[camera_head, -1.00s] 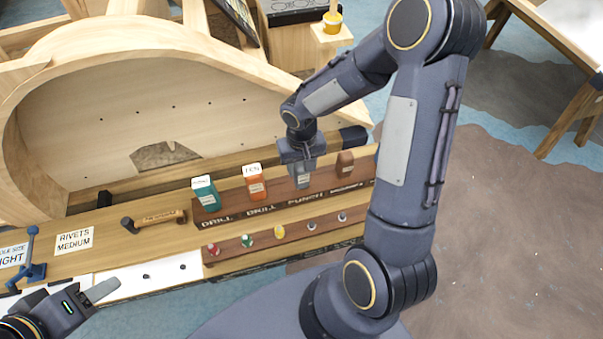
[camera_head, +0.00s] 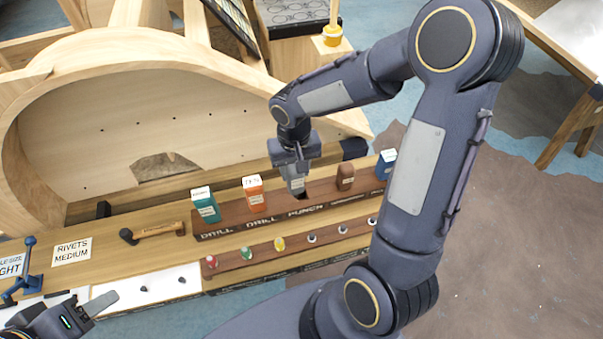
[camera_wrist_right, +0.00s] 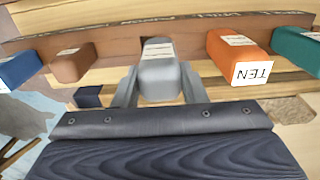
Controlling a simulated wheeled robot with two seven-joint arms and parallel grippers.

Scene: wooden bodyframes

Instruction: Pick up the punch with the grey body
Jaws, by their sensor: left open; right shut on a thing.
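The punch with the grey body (camera_head: 297,185) is in my right gripper (camera_head: 293,168), above the slot marked PUNCH in the brown rack (camera_head: 330,190). In the right wrist view the grey punch (camera_wrist_right: 158,75) sits between the two fingers of my right gripper (camera_wrist_right: 158,88), which are shut on it. Its lower end is hard to make out in the head view. A dark slot shows in the rack just below it. My left gripper (camera_head: 95,308) is open and empty at the lower left, away from the rack.
The rack also holds a teal drill (camera_head: 206,206), an orange drill (camera_head: 253,191), a brown tool (camera_head: 345,177) and a blue tool (camera_head: 385,164). A front strip (camera_head: 290,243) carries several small coloured pieces. A wooden-handled hammer (camera_head: 155,231) lies to the left. A curved wooden frame (camera_head: 110,50) stands behind.

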